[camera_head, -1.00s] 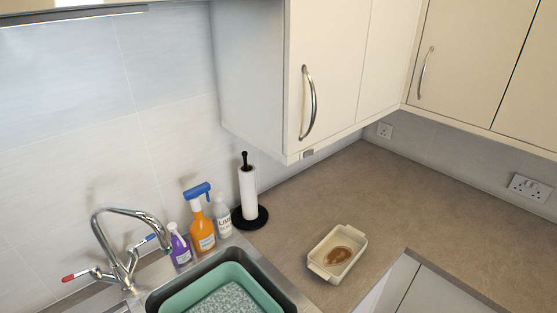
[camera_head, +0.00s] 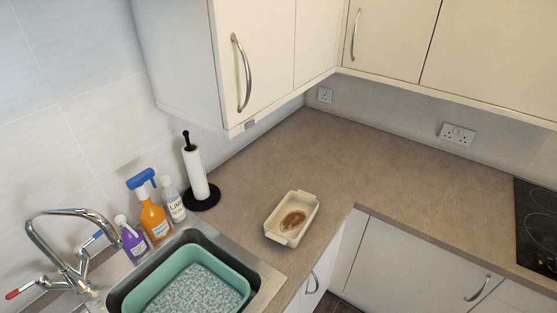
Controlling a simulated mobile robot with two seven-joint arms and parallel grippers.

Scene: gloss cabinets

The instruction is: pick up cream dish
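The cream dish (camera_head: 276,235) is a small rectangular dish with a handle at each short end. It stands upright on the brown worktop, near the inner corner of the counter's front edge and to the right of the sink. A brown patch shows on its inside bottom. Neither of my grippers is in view, and nothing touches the dish.
The sink holds a green basin (camera_head: 156,300). A tap (camera_head: 72,262), several spray and cleaner bottles (camera_head: 153,218) and a paper towel holder (camera_head: 196,176) stand left of the dish. Wall cabinets (camera_head: 265,55) hang above. A black hob (camera_head: 536,225) is at right. The worktop behind the dish is clear.

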